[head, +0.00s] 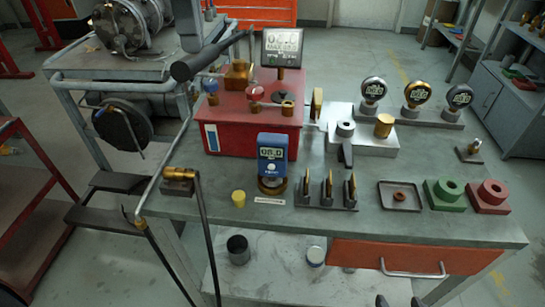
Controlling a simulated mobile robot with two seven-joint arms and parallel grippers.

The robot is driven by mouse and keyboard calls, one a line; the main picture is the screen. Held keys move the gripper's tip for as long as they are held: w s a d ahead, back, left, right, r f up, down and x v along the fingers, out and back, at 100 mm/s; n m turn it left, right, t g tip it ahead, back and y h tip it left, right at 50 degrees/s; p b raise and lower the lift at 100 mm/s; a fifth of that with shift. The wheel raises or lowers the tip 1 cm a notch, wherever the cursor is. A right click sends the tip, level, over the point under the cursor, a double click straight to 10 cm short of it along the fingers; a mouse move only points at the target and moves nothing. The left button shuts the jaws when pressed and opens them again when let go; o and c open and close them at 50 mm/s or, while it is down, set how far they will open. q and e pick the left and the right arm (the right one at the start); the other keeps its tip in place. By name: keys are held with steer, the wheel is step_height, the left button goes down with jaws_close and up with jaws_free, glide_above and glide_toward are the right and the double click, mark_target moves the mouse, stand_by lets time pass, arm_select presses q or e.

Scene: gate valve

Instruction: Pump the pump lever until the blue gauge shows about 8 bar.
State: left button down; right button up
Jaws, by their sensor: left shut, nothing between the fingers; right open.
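The pump is a red box (255,122) on the left part of the bench. Its pump lever (195,63) has a thick dark grip and slants up to the right over the box. The blue gauge (272,158) stands upright in front of the pump, and its display appears to read 08.0. My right gripper (398,302) shows only as two dark, separated fingertips at the bottom edge, open and away from the lever. A dark shape in the bottom left corner appears to be my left gripper (11,294), shut, mostly cut off, and far from the lever.
A square display (282,48) stands behind the pump. Several round gauges (417,94) stand at the back right. A tray (400,197), a green block (444,193) and a red block (489,196) lie at the right. A black hose (205,235) hangs over the front left edge.

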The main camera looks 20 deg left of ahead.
stand_by(0.8)
arm_select(q)
step_height(320, 180, up, 5)
steer(key=p, duration=0.4)
steer(key=shift+s, duration=0.1)
